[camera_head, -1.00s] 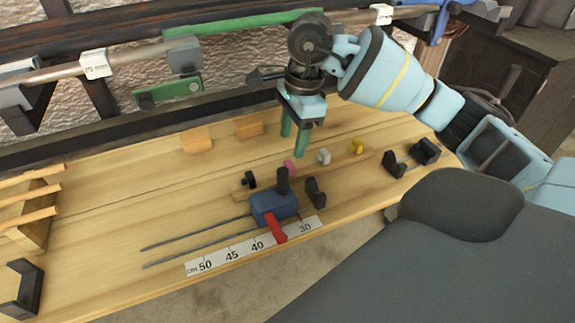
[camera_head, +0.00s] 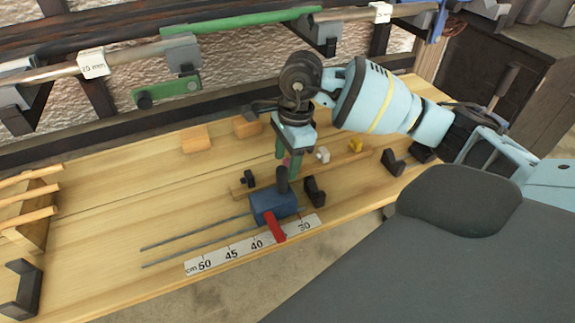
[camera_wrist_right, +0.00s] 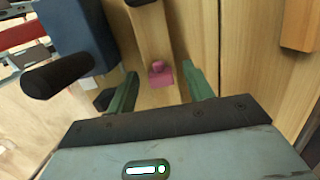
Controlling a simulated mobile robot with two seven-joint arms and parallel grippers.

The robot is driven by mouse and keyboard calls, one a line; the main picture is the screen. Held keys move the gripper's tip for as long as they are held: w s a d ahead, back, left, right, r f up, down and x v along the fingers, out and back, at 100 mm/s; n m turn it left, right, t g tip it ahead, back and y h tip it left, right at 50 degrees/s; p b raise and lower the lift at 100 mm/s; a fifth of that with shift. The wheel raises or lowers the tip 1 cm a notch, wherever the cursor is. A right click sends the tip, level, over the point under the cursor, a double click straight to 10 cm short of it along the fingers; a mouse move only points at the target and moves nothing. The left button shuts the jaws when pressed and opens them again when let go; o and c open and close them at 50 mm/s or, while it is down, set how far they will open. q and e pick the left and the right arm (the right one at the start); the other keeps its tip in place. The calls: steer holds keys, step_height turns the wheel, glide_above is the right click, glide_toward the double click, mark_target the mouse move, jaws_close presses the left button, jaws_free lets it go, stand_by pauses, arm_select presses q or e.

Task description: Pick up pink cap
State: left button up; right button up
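The pink cap (camera_wrist_right: 160,75) stands on a wooden strip (camera_wrist_right: 152,35) and shows between the two green fingers in the right wrist view. In the head view the pink cap (camera_head: 287,160) is mostly hidden behind a finger. My right gripper (camera_head: 290,168) is open and low over the bench; it also shows in the right wrist view (camera_wrist_right: 161,75), one finger on each side of the cap with gaps on both sides. I cannot tell whether the tips are down to the cap's height. My left gripper is not in view.
A blue block (camera_head: 273,207) with a dark post and a red handle stands close in front of the gripper. A white cap (camera_head: 323,155) and a yellow cap (camera_head: 355,146) sit on the strip to the right. Orange wooden blocks (camera_head: 196,139) lie behind. The bench's left middle is clear.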

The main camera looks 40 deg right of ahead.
steer(key=c, duration=0.7)
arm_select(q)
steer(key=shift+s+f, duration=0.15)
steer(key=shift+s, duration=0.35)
arm_select(e)
steer(key=shift+c, duration=1.3)
